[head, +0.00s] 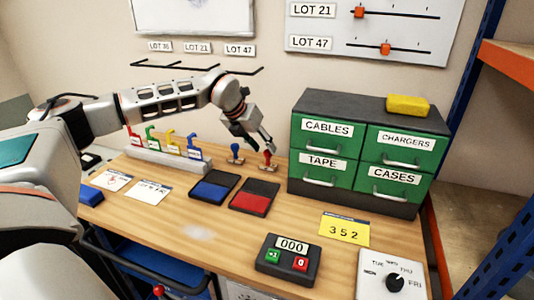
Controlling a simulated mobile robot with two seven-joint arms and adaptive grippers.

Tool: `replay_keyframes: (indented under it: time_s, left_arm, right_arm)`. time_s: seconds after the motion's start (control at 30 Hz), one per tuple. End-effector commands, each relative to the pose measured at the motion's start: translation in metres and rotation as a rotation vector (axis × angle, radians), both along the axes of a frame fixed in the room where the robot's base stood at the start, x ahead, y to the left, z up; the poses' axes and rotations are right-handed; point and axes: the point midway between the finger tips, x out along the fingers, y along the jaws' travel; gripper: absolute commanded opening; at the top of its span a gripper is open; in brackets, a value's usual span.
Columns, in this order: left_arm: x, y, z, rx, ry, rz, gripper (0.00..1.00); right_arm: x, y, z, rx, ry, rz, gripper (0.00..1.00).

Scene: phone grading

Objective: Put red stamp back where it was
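The red stamp (267,162) stands upright on the table behind the ink pads, to the right of the blue stamp (236,155). My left gripper (268,148) reaches down from the left, with its fingertips at the top of the red stamp's handle. The fingers partly hide the handle, and I cannot tell whether they are closed on it. The red ink pad (250,203) lies open in front of the stamps, with the blue ink pad (211,191) to its left. My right gripper is not in view.
A green drawer cabinet (321,180) stands close to the right of the red stamp. A grey rack (173,163) with several coloured hooks is on the left. A counter (288,260), yellow card (344,230) and dial box (391,276) lie in front. The table's front middle is clear.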

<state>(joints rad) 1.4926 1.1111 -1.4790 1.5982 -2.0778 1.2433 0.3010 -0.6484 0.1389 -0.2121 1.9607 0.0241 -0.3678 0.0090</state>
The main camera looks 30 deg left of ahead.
Motion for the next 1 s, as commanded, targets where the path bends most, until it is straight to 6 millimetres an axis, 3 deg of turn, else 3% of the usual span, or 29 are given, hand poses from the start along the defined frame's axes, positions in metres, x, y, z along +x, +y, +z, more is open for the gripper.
replay_keyframes:
  time_s: [0.2, 0.4, 1.0]
  left_arm:
    - [-0.022, 0.006, 0.037, 0.000, -0.001, 0.000, 0.36]
    - [-0.033, 0.009, 0.057, 0.000, 0.000, 0.000, 0.36]
    - [-0.036, 0.010, 0.061, 0.000, 0.001, -0.001, 0.36]
  right_arm:
    - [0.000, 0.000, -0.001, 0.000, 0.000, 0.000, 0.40]
    - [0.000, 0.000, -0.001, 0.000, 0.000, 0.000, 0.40]
    - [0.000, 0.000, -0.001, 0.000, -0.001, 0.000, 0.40]
